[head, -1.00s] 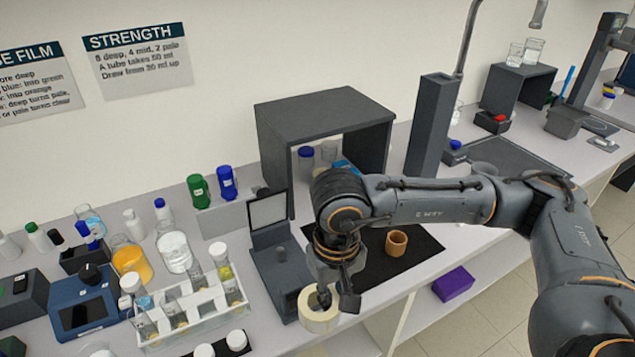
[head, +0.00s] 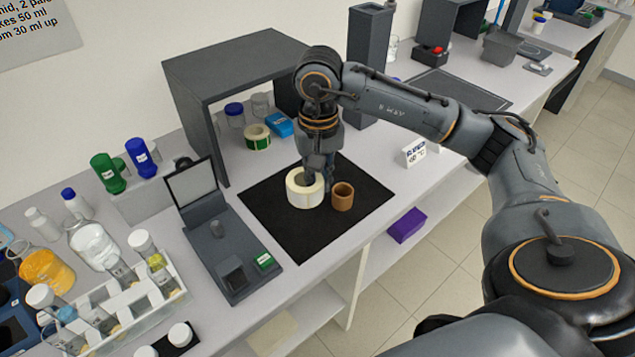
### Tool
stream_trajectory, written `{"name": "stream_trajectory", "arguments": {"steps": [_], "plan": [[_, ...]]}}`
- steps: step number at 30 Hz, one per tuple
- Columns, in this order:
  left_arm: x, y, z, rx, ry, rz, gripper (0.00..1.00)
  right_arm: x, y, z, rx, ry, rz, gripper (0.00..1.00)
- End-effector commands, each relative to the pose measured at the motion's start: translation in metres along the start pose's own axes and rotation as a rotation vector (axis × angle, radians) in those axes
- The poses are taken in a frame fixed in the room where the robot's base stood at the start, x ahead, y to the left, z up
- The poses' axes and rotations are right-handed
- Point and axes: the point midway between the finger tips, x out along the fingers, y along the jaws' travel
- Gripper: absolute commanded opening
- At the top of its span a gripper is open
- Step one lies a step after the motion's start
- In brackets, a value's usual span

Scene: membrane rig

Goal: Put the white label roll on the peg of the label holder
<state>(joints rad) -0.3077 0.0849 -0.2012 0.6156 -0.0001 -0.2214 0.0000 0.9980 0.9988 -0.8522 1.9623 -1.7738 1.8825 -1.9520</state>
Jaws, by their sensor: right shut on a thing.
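The white label roll (head: 293,191) is at the black mat, just left of a brown ring. My right gripper (head: 322,187) points down at the roll and is shut on its right side wall. I cannot tell whether the roll touches the mat or hangs just above it. The dark grey label holder (head: 208,262) stands to the left of the mat, with an upright framed panel at its back. My left gripper is out of view.
The brown ring (head: 343,197) stands on the black mat (head: 294,242). Behind is a grey open shelf unit (head: 226,62) with a green-and-cream roll (head: 257,137) and a blue box (head: 279,124). A test-tube rack (head: 125,309) is left of the holder. The mat's front is clear.

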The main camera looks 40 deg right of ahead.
Motion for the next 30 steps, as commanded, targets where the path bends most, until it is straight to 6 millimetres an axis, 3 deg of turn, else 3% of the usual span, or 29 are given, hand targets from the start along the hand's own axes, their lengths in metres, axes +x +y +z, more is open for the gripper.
{"name": "stream_trajectory", "arguments": {"steps": [3,11,16,24,30], "plan": [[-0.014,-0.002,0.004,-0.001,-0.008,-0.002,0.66,0.012,0.006,-0.027,0.003,-0.006,0.002,0.0],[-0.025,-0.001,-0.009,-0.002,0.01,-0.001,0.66,0.056,0.013,-0.059,-0.001,-0.003,-0.001,0.0],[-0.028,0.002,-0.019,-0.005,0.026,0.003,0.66,0.067,0.014,-0.068,-0.003,-0.002,-0.001,0.0],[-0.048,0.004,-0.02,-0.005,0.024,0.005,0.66,0.098,0.015,-0.07,-0.002,-0.002,-0.001,0.0],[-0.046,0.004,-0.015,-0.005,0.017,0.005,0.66,0.101,0.015,-0.07,-0.003,0.001,-0.001,0.0]]}}
